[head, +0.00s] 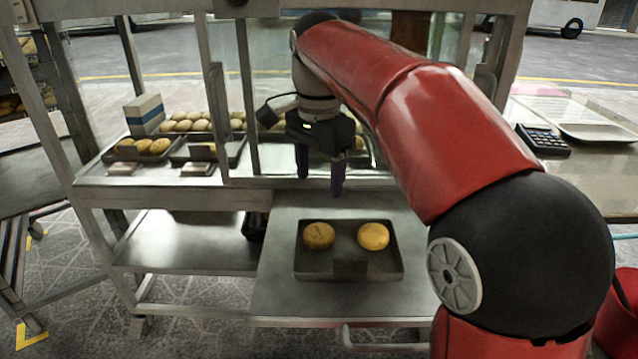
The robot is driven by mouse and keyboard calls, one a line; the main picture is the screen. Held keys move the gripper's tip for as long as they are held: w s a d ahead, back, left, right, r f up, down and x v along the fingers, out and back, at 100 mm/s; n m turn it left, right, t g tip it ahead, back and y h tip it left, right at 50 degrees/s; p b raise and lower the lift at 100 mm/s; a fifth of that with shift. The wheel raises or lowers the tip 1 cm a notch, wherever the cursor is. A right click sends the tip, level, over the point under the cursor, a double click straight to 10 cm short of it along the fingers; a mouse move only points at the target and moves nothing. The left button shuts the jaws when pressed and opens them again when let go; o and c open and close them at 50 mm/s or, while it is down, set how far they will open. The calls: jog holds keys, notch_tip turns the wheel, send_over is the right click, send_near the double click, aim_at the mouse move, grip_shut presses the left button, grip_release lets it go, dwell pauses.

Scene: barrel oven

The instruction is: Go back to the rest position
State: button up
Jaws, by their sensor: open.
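My gripper (320,180) hangs from my red and black arm, pointing down, with its two dark fingers apart and nothing between them. It is above the back part of a grey metal shelf (290,295), behind a dark tray (349,273). Two round golden buns lie in that tray: a left bun (319,236) and a right bun (373,237). They lie apart from each other, and the gripper appears clear of both.
A glass-fronted metal stall stands behind, with several buns (200,122) on trays and a blue and white box (144,113) on its counter. A metal post (218,120) rises left of my gripper. A calculator (542,140) and a pale tray (598,132) lie at right.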

dwell(0.3)
jog(key=s+d+n+t+p, duration=0.2)
jog(key=s+d+n+t, duration=0.15)
jog(key=s+d, duration=0.6)
jog(key=s+d+f+n+t+p, duration=0.1)
jog(key=s+d+f+n, duration=0.3)
jog(key=s+f, duration=0.5)
jog(key=shift+s+d+f+n+t, duration=0.15)
jog(key=shift+s+f+n+t, duration=0.3)
jog(key=shift+s+n, duration=0.45)
jog(key=shift+r, duration=0.15)
